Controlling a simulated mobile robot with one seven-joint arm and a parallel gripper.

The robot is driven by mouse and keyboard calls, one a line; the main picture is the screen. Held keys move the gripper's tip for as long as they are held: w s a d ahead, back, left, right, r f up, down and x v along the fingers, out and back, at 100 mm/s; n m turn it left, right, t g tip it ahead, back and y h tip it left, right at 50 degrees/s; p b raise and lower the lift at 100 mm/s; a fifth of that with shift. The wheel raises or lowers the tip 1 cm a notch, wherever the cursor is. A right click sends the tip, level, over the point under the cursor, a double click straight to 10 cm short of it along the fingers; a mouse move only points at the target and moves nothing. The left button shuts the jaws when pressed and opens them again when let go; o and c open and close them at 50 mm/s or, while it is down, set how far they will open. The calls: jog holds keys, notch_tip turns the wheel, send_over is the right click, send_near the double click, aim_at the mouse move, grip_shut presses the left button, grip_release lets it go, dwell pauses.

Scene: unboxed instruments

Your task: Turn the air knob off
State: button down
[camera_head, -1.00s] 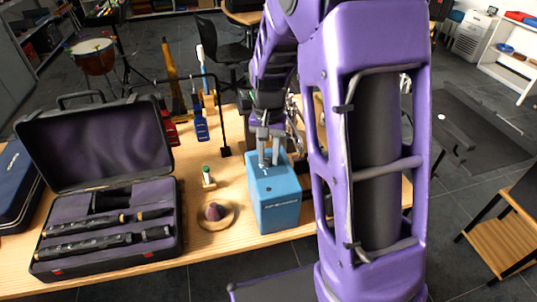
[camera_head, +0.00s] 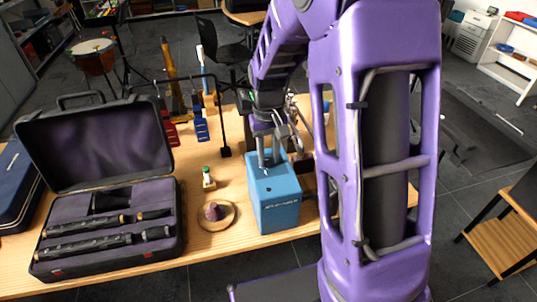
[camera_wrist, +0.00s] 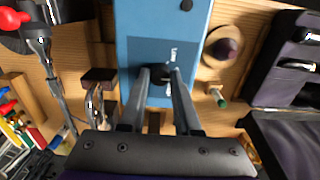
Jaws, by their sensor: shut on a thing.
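A blue box (camera_head: 273,205) stands on the wooden table, left of my arm column. In the wrist view the box (camera_wrist: 165,25) lies under my gripper, with a printed label on its top. My gripper (camera_wrist: 159,72) points down at the box top, its two fingers on either side of a small dark knob (camera_wrist: 158,71) and shut on it. In the head view my gripper (camera_head: 268,163) reaches the rear part of the box top, and the fingers hide the knob there. A second small black spot (camera_head: 268,189) shows nearer the front of the top.
An open black instrument case (camera_head: 180,230) with dark tubes lies at left. A round wooden dish (camera_head: 230,218) with a purple cone and a small green-capped bottle (camera_head: 208,178) stand left of the box. Stands and metal parts crowd behind.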

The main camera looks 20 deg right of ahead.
aim_at(268, 159)
jog(key=c, duration=0.6)
grip_release()
jog(key=shift+r, duration=0.1)
notch_tip(268, 159, up, 17)
jog(key=shift+r+p, duration=0.15)
jog(key=shift+p, duration=0.75)
